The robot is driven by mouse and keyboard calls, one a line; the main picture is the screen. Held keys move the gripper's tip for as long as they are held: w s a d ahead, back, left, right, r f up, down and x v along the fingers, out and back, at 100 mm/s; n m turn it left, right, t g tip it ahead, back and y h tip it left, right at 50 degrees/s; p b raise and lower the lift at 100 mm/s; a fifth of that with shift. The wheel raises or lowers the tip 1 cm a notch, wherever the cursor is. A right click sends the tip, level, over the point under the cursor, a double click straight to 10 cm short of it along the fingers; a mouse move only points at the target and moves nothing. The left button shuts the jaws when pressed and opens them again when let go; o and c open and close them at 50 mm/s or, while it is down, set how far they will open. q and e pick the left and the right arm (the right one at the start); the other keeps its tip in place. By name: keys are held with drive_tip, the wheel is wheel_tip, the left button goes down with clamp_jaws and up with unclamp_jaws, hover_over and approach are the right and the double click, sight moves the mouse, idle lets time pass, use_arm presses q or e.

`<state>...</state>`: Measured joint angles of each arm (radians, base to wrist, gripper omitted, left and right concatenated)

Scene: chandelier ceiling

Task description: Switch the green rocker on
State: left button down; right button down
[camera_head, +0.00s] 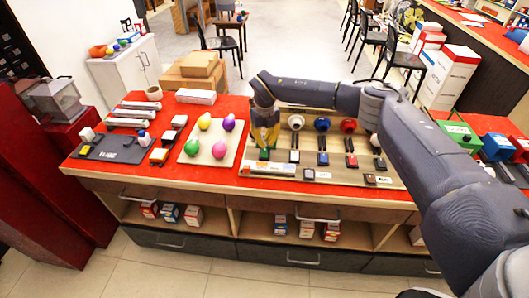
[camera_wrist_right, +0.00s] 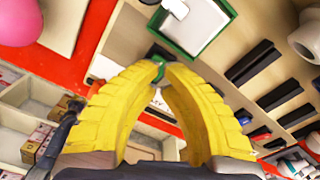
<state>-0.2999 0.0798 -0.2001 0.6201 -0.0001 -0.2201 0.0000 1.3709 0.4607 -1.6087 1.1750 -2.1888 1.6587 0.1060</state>
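My right gripper (camera_head: 264,146) has yellow fingers and points down over the left end of the beige control board (camera_head: 340,178). In the wrist view its fingertips (camera_wrist_right: 160,68) come together, so it looks shut. A small green piece, seemingly the green rocker (camera_head: 264,155), lies right at the tips; it also shows in the wrist view (camera_wrist_right: 158,73), partly hidden by the fingers. I cannot tell whether they touch or which way the rocker is tilted. My left gripper is not in view.
A green-framed square part (camera_wrist_right: 208,40) with a white piece on it is just beyond the fingertips. White (camera_head: 296,121), blue (camera_head: 322,124) and red (camera_head: 348,125) knobs stand right of the gripper. A tray (camera_head: 232,130) of coloured eggs is to the left.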

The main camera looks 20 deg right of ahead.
sight(265, 150)
drive_tip(key=shift+f, duration=1.95)
idle(1.5)
drive_tip(key=shift+r, duration=3.5)
